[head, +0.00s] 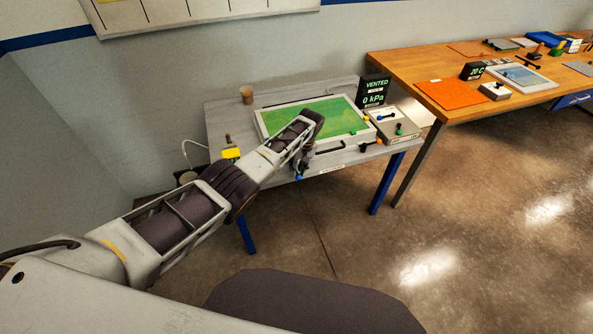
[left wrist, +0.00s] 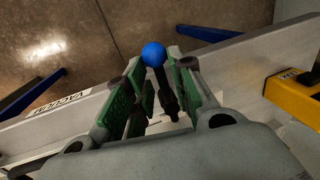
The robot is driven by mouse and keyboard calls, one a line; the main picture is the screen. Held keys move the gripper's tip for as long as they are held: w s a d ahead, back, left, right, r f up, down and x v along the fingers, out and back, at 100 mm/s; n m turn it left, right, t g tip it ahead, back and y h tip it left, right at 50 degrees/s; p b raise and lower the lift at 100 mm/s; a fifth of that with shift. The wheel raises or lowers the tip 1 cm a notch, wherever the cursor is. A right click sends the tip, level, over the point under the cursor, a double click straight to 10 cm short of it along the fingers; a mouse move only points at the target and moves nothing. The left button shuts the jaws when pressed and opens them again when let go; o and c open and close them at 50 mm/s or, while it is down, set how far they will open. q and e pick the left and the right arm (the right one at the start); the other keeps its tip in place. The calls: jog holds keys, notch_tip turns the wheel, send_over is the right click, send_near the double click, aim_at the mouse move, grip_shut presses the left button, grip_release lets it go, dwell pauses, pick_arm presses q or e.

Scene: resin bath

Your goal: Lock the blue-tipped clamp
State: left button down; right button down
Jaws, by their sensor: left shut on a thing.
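The blue-tipped clamp (left wrist: 154,55) shows in the left wrist view as a blue ball on a dark lever that stands between my left gripper's (left wrist: 160,85) green-padded fingers. The gripper is shut on the lever, with the ball just past the fingertips. In the head view the blue tip (head: 299,177) shows below my left gripper (head: 303,166), at the front edge of the grey table. My wrist hides most of this clamp there. My right gripper is in neither view.
A white-framed green panel (head: 345,108) lies on the grey table (head: 222,112). A grey box (head: 407,131) with small knobs stands right of it, by a "VENTED 0 kPa" display (head: 374,91). A yellow block (head: 231,154) sits at the left. A wooden bench (head: 405,63) stands right.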

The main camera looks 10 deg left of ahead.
pick_arm(q)
jog(key=shift+r, duration=0.1)
jog(key=c, duration=1.5)
grip_release()
jog(key=shift+w, duration=0.1)
jog(key=shift+w+d+r, duration=0.2)
jog(key=shift+d+r, duration=0.15)
jog(key=shift+r, duration=1.6)
jog(key=shift+w+d+r, duration=0.2)
jog(key=shift+d+r, duration=0.15)
jog(key=shift+r, duration=1.6)
jog(key=shift+w+d+r, duration=0.2)
jog(key=shift+d+r, duration=0.15)
jog(key=shift+r, duration=1.6)
jog(key=shift+f, duration=0.15)
